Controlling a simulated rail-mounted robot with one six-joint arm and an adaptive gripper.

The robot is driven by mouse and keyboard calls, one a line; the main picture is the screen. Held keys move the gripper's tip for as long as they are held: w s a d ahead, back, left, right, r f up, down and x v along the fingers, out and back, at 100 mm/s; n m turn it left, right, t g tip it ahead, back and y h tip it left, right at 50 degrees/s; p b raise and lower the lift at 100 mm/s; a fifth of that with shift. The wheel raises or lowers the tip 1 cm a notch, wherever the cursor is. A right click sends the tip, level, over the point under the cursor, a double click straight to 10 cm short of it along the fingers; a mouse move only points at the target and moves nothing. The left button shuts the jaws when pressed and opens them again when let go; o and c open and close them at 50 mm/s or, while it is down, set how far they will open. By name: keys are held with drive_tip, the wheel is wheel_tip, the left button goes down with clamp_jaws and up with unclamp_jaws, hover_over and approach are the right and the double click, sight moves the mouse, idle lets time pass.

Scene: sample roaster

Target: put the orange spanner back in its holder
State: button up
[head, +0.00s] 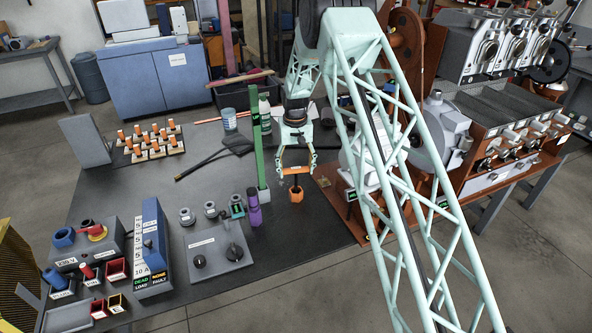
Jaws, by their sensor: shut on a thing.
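My gripper (297,174) points down over the dark bench, just right of the green post. It is shut on the orange spanner (295,171), whose orange-brown bar shows between the fingertips. A short dark stem runs down from the bar to a bright orange faceted block (297,197) close to the bench top. I cannot tell whether this block is the spanner's lower end or a separate holder, nor whether it touches the bench. No holder can be picked out with certainty.
The green post (258,150) and a purple bottle (253,208) stand left of my gripper. A rack of orange-topped pegs (150,143) is at the far left. A grey plate with knobs (218,250) lies in front. The roasting machine (465,150) stands right.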

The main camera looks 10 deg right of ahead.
drive_tip(key=shift+f, duration=0.55)
drive_tip(key=o, duration=1.4)
drive_tip(key=shift+r, duration=0.1)
wheel_tip(320, 180, up, 10)
drive_tip(key=shift+s+a+r, duration=0.1)
drive_tip(key=shift+s, duration=0.05)
drive_tip(key=shift+r, duration=0.85)
drive_tip(key=shift+s+r, duration=0.1)
